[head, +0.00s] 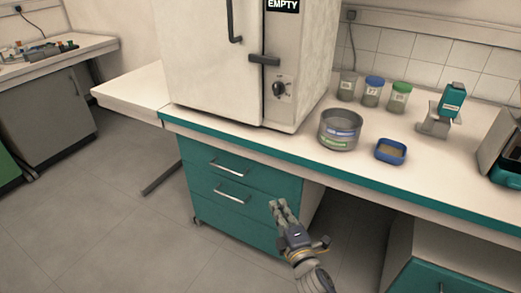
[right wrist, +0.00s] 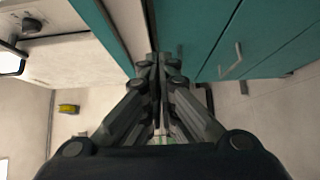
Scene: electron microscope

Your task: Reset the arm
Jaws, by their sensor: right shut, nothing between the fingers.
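My right gripper (head: 279,204) is low in the head view, in front of the teal drawer cabinet (head: 232,176) and below the bench top. Its fingers are together with nothing between them. In the right wrist view the closed fingers of the gripper (right wrist: 155,60) point up the picture, beside teal fronts with a handle. My left gripper is not in view.
A white cabinet (head: 215,60) marked EMPTY stands on the bench (head: 290,146). Near its right are a metal pot (head: 340,131), a blue dish (head: 390,152), several lidded jars and a teal-and-white instrument (head: 449,104). Open floor (head: 110,215) lies to the left.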

